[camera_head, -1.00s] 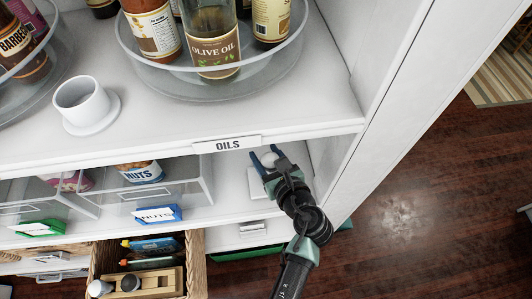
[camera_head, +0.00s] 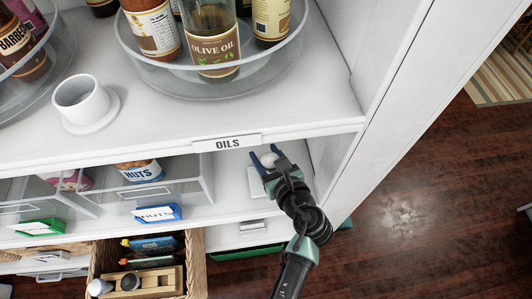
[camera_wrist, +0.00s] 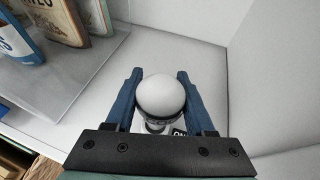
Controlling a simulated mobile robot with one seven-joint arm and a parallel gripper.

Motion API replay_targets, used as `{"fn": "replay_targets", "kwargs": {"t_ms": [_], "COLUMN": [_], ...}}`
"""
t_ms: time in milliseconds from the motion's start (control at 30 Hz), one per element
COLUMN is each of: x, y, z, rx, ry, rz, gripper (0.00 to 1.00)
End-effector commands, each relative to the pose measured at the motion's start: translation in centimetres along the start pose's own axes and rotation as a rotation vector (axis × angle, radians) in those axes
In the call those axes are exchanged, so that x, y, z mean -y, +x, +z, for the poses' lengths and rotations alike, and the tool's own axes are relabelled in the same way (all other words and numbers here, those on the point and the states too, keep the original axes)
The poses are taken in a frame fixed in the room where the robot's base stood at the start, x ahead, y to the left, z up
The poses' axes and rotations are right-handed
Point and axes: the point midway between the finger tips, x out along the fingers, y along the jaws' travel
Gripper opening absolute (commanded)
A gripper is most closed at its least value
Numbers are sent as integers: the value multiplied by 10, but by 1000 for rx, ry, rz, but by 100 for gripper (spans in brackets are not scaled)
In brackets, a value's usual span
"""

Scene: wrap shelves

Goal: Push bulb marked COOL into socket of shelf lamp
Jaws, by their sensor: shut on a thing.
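A white round bulb (camera_wrist: 160,95) with a dark band below its globe is between the blue fingers of my gripper (camera_wrist: 160,88) in the wrist view. My gripper is shut on it. In the head view the bulb (camera_head: 268,159) and my gripper (camera_head: 265,156) are under the OILS shelf edge, in the right bay. A pale flat piece (camera_head: 256,181) lies beside the gripper there; I cannot tell if it is the lamp's base.
A clear bin (camera_wrist: 72,75) with packets stands left of my gripper, and the white side wall (camera_wrist: 280,80) is close on the right. The OILS shelf (camera_head: 180,125) is above, with a white cup-shaped thing (camera_head: 85,103) and a turntable of bottles (camera_head: 225,85).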

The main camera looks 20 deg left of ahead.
Motion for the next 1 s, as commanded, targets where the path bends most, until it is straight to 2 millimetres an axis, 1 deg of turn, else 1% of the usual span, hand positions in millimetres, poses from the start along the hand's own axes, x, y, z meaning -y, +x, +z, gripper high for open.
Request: {"fn": "replay_targets", "kwargs": {"t_ms": [1000], "x": [0], "y": [10], "z": [-24], "rx": [1], "ry": [0], "rz": [0], "gripper": [0]}}
